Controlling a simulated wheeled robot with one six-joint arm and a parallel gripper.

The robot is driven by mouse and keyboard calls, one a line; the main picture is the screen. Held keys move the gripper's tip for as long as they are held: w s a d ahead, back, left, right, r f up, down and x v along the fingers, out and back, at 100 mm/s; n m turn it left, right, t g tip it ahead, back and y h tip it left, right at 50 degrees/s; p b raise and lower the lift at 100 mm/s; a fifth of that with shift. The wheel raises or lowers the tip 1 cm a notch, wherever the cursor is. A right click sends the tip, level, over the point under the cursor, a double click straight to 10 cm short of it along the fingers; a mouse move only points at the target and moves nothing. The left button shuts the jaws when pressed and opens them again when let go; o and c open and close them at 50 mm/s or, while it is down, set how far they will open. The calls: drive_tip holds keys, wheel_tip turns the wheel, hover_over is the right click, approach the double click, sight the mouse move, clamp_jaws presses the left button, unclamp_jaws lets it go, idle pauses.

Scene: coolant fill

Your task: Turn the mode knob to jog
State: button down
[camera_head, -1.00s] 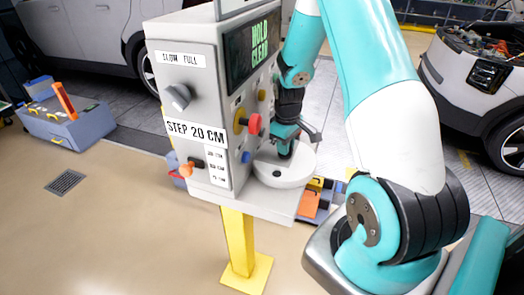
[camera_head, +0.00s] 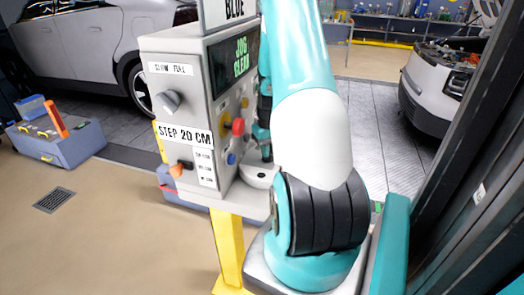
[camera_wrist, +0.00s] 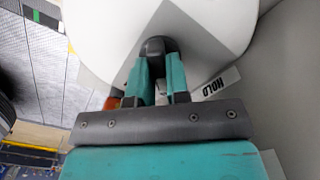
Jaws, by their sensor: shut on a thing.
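The mode knob is a dark knob (camera_wrist: 154,46) between my teal fingertips in the wrist view. My gripper (camera_wrist: 158,68) is shut on it, and the fingers hide part of it. A white label reading HOLD (camera_wrist: 217,84) is right of the fingers. In the head view, the control box (camera_head: 177,62) has a screen (camera_head: 238,57) with green text reading JOG CLEAR. My arm hides the knob and my fingertips there.
The box front carries a grey dial (camera_head: 168,102), a red button (camera_head: 238,127), a blue button (camera_head: 232,159) and an orange-tipped switch (camera_head: 178,170). A yellow post (camera_head: 228,245) holds the box up. A grey-blue toolbox (camera_head: 62,145) stands on the floor at left.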

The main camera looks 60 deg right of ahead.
drive_tip(key=shift+w+d+r, duration=0.1)
drive_tip(key=shift+w, duration=0.1)
drive_tip(key=c, duration=1.1)
unclamp_jaws()
drive_tip(key=shift+s, duration=0.1)
wheel_tip(320, 180, up, 17)
drive_tip(key=b, duration=0.2)
drive_tip(key=shift+r+b, duration=0.15)
drive_tip(key=shift+b, duration=0.2)
